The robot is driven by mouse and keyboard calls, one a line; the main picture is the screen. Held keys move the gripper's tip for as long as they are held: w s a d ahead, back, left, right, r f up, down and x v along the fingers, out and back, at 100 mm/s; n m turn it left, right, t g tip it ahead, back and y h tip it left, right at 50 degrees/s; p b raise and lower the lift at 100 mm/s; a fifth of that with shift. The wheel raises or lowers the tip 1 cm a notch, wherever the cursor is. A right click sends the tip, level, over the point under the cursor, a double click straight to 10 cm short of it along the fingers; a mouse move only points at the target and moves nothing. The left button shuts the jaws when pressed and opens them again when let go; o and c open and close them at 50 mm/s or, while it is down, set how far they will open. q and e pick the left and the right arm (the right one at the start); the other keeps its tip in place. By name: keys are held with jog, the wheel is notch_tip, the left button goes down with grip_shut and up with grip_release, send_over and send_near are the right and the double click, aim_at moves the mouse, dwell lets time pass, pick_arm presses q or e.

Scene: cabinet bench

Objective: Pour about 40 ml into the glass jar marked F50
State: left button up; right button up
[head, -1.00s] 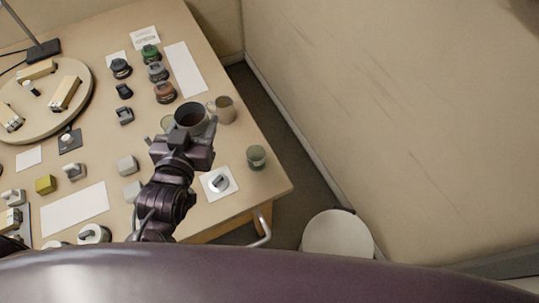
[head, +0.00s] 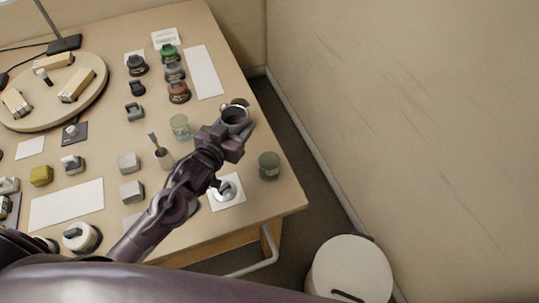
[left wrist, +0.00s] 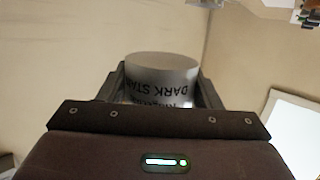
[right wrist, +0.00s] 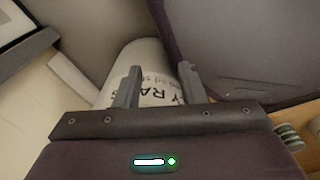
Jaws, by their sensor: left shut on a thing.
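In the left wrist view the cup (left wrist: 162,75) sits between the fingers, with upside-down lettering reading "DARK STAR". A clear greenish glass jar (head: 180,127) stands left of the gripper. A darker green glass jar (head: 269,166) stands near the bench's right corner. I cannot read an F50 mark on either. My right gripper (right wrist: 160,75) shows only in the right wrist view, fingers apart, with a white lettered cylinder (right wrist: 148,60) beyond them.
A mug (head: 241,102) is mostly hidden behind the held cup. A white square with a round metal piece (head: 224,190) lies near the front right. A holder with a stick (head: 163,157) and grey blocks (head: 130,162) stand left of my arm. A white bin (head: 350,268) stands on the floor.

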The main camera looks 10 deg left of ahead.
pick_arm(q)
notch_tip(320, 180, down, 7)
jog(key=a+m+h+p, duration=0.1)
jog(key=m+h+p, duration=0.1)
jog(key=h+p, duration=0.1)
jog(key=shift+a+g+p, duration=0.15)
jog(key=shift+g+p, duration=0.2)
jog(key=shift+g, duration=0.05)
jog(key=shift+r+m, duration=0.1)
jog(key=shift+m, duration=0.3)
jog(key=shift+s+d+r+m+y+b, duration=0.15)
jog(key=shift+d+r+m+y, duration=0.25)
jog(key=shift+d+m, duration=0.5)
jog(key=shift+s+d+r+m+y+b, duration=0.1)
jog(key=shift+d+r+m+y+b, duration=0.2)
jog(key=shift+d+m+y, duration=0.45)
jog(key=shift+s+d+r+m+y+b, duration=0.15)
jog(key=shift+d+r+m+y, duration=0.2)
jog(key=shift+d+m, duration=0.75)
jog(key=shift+a+f+m+b, duration=0.1)
jog(key=shift+m+b, duration=0.3)
jog(key=shift+m, duration=0.15)
